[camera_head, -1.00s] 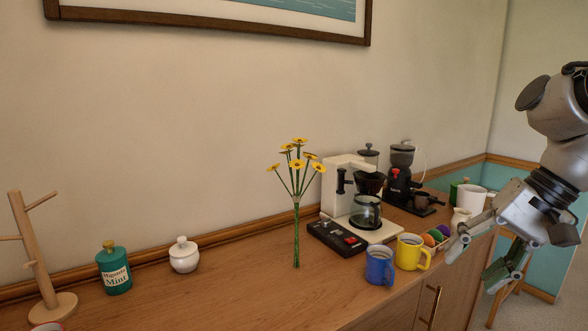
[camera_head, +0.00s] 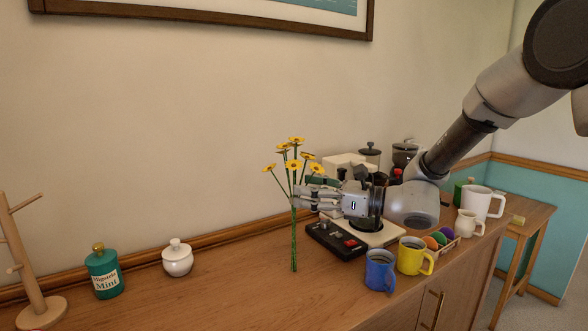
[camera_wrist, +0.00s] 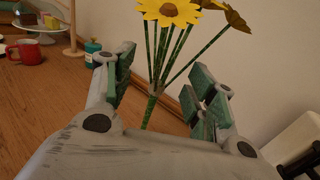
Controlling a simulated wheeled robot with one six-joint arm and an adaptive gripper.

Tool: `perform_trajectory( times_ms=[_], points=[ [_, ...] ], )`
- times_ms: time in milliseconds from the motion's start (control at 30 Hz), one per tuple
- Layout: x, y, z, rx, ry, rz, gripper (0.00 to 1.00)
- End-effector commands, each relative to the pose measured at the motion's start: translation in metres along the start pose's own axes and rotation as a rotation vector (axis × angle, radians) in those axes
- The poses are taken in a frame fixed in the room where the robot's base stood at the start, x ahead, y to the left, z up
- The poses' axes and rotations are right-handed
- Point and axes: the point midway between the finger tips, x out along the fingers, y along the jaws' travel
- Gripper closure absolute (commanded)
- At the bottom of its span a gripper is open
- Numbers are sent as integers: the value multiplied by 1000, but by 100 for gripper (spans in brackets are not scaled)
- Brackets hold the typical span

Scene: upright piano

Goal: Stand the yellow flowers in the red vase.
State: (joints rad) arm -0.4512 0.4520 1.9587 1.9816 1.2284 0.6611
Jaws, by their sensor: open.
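The yellow flowers (camera_head: 293,166) stand upright as a bunch on green stems, at the middle of the wooden sideboard; no container shows around the stems. In the wrist view the blossoms (camera_wrist: 168,11) are at the top, with the stems running down between the fingers. My gripper (camera_head: 301,200) is open and reaches in from the right at the stems' upper part. Its two sides show left and right of the stems in the wrist view (camera_wrist: 160,82), with gaps. I see no red vase in either current view.
A coffee maker (camera_head: 345,163) stands behind my gripper, with a black control box (camera_head: 335,240) below it. Blue (camera_head: 380,271) and yellow (camera_head: 411,256) mugs stand in front. A green jar (camera_head: 104,273), white pot (camera_head: 177,259) and mug tree (camera_head: 40,310) are left. A red mug (camera_wrist: 27,51) shows.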

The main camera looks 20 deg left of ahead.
Motion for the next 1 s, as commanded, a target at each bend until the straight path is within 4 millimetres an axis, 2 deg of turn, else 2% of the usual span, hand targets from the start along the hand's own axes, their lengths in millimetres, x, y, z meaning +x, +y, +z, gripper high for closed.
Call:
perform_trajectory(
  times_ms=[100, 233, 500, 567, 800, 867, 1000],
  points=[
    [20, -4, 0, -1, -1, 2, 44],
    [36, -5, 0, -3, 0, 2, 44],
    [41, -5, 0, -2, 1, 0, 44],
    [41, -5, 0, -2, 1, 0, 51],
    [40, -5, 0, -2, 1, 0, 93],
    [40, -5, 0, -3, 1, 0, 97],
    [40, -5, 0, -3, 1, 0, 97]
  ],
)
